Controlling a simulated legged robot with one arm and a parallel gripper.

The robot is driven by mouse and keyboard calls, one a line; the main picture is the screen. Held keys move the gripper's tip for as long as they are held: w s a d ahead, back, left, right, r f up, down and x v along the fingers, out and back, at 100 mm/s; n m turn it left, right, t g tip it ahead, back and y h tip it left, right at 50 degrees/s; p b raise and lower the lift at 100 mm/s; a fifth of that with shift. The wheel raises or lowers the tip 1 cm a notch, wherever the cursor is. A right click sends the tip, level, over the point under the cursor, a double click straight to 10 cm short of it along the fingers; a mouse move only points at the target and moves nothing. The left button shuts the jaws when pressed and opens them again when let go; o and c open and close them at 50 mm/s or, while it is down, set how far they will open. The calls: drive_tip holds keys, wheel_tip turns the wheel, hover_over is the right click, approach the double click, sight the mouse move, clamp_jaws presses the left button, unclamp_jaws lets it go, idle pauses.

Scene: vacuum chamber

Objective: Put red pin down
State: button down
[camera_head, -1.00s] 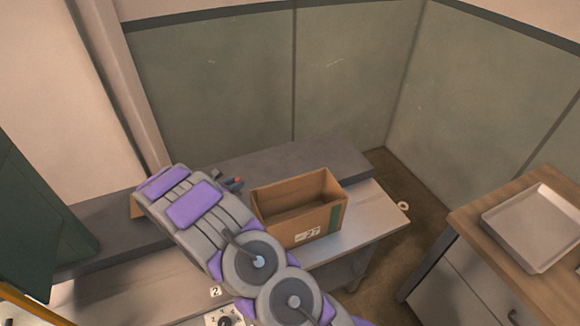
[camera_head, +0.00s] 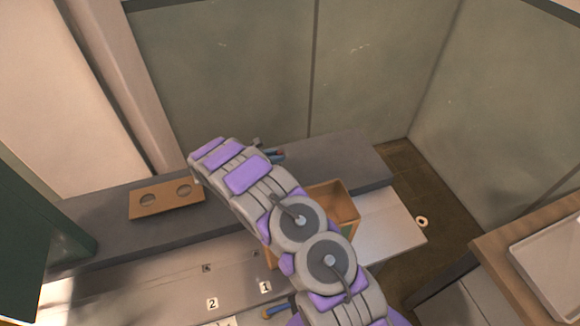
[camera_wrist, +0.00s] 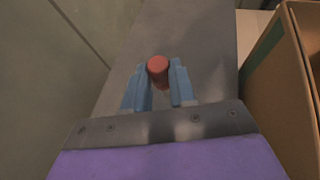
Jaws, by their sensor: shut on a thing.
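The red pin (camera_wrist: 157,68) is held between the two blue fingers of my gripper (camera_wrist: 160,82) in the wrist view. Its rounded red end shows at the fingertips, over the dark grey raised surface (camera_wrist: 190,30). I cannot tell whether the pin touches that surface. In the head view my purple and grey arm reaches over the bench and hides the pin and most of the gripper. Only a bit of a blue finger (camera_head: 277,154) shows beyond the arm.
An open cardboard box (camera_head: 340,202) stands right of the arm, partly hidden; its wall (camera_wrist: 285,90) is close on the right in the wrist view. A brown plate with two round holes (camera_head: 167,207) lies on the grey shelf at left. A metal tray (camera_head: 550,262) is at right.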

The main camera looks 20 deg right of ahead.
drive_tip(key=f, duration=0.2)
drive_tip(key=d+f, duration=0.1)
drive_tip(key=f, duration=0.2)
drive_tip(key=d+f+b, duration=0.1)
drive_tip(key=f, duration=0.2)
drive_tip(key=shift+d, duration=0.15)
drive_tip(key=shift+a, duration=1.25)
drive_tip(key=c, duration=1.3)
unclamp_jaws()
drive_tip(key=shift+c, duration=0.2)
drive_tip(key=o, duration=0.4)
drive_tip(key=shift+d+f, duration=0.15)
drive_tip(key=shift+d, duration=0.85)
